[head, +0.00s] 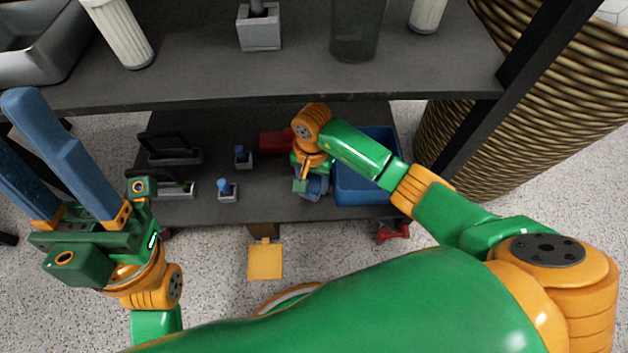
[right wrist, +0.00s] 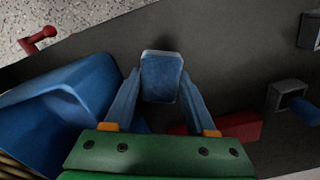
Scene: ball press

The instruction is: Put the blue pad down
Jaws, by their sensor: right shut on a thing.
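The blue pad (right wrist: 161,76) is a small rounded block held between the two blue fingers of my right gripper (right wrist: 161,88) in the right wrist view. In the head view my right gripper (head: 314,186) is low over the lower shelf (head: 210,206), just left of the blue bin (head: 372,192), and mostly hides the pad. I cannot tell whether the pad touches the shelf. My left gripper (head: 12,125) is raised at the left, its blue fingers apart and nothing between them.
A red block (head: 274,142) lies behind my right gripper. Small grey holders with blue pegs (head: 228,190) and two dark-handled pieces (head: 176,187) stand to the left. The upper shelf (head: 300,80) overhangs the back. A woven basket (head: 520,110) stands at the right.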

